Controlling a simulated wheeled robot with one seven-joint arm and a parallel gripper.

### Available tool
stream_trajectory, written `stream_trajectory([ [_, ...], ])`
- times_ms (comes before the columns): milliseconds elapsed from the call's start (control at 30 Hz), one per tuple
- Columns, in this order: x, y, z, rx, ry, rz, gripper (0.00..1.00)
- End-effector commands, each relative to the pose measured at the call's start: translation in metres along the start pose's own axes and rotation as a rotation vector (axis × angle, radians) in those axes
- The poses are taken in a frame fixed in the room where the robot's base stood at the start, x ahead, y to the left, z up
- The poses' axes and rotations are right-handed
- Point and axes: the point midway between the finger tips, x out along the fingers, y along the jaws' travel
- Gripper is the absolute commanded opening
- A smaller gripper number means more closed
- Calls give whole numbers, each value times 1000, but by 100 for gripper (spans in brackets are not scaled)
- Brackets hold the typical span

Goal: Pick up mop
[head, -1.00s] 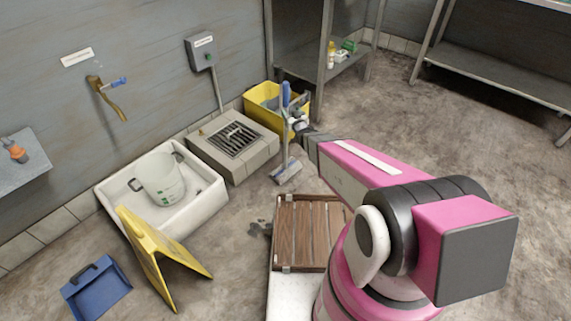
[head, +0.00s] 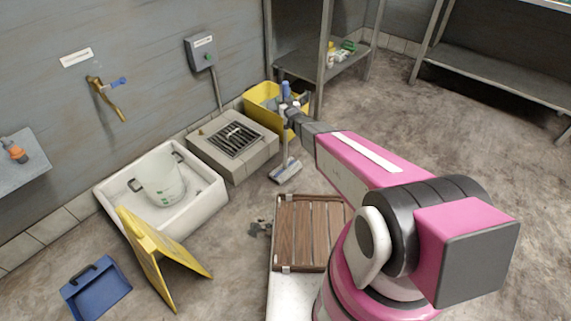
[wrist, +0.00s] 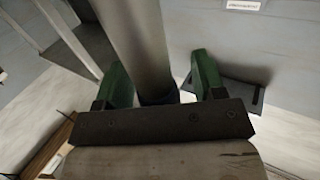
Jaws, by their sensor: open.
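The mop (head: 286,173) stands upright on the floor in the head view, its flat grey head down and the blue top of its handle up. My gripper (head: 292,107) is at the upper part of the handle and partly hides it. In the wrist view the grey mop pole (wrist: 139,45) passes between the two green fingers of my gripper (wrist: 163,78). The fingers are open, one on each side of the pole, with a visible gap on the right. I cannot tell whether the left finger touches it.
A yellow bin (head: 262,104) stands close behind the mop. A floor drain block (head: 225,165) and a white basin (head: 205,203) with a bucket (head: 162,180) lie left. A yellow sign (head: 160,262) and blue dustpan (head: 95,292) are front left. Metal shelving (head: 326,60) stands behind.

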Motion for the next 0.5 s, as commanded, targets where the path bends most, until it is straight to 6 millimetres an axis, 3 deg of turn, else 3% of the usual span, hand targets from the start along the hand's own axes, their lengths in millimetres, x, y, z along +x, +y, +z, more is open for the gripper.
stream_trajectory([
  [100,-1,0,0,0,0,0,63],
  [267,-1,0,0,0,0,0,11],
  [500,-1,0,-1,0,2,0,10],
])
